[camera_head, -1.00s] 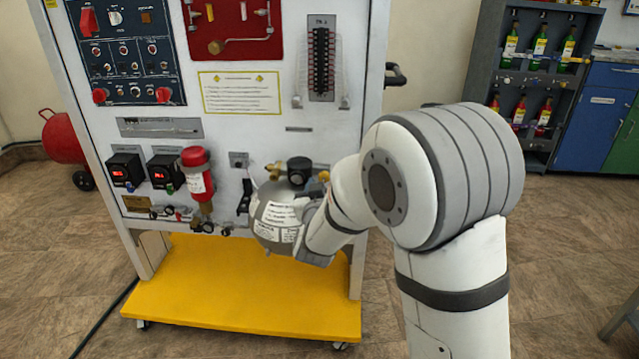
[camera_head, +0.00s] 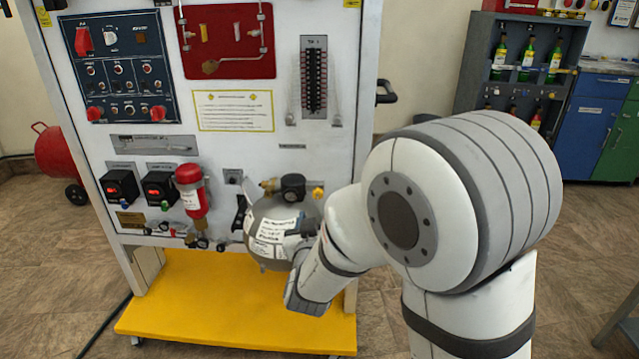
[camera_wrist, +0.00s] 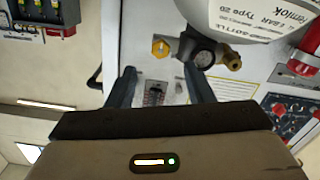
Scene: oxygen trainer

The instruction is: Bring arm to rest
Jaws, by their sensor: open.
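My gripper (camera_wrist: 162,82) is open in the wrist view, with its two dark fingers spread apart and nothing held between them. In the head view my arm reaches in from the right, and its wrist hides most of the gripper. A grey-white round tank (camera_head: 284,212) with a valve and dark gauge on top is mounted low on the trainer panel (camera_head: 235,155). My wrist overlaps the tank's lower right in that view; I cannot tell whether they touch. The tank also shows upside down at the top of the wrist view (camera_wrist: 245,15), beyond the fingers.
The panel stands on a yellow base (camera_head: 220,300). A red cylinder (camera_head: 192,190) hangs left of the tank. A black handle (camera_head: 386,92) sticks out at the panel's right edge. A bottle rack (camera_head: 515,75) and blue cabinet (camera_head: 590,125) stand behind right. Floor between is clear.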

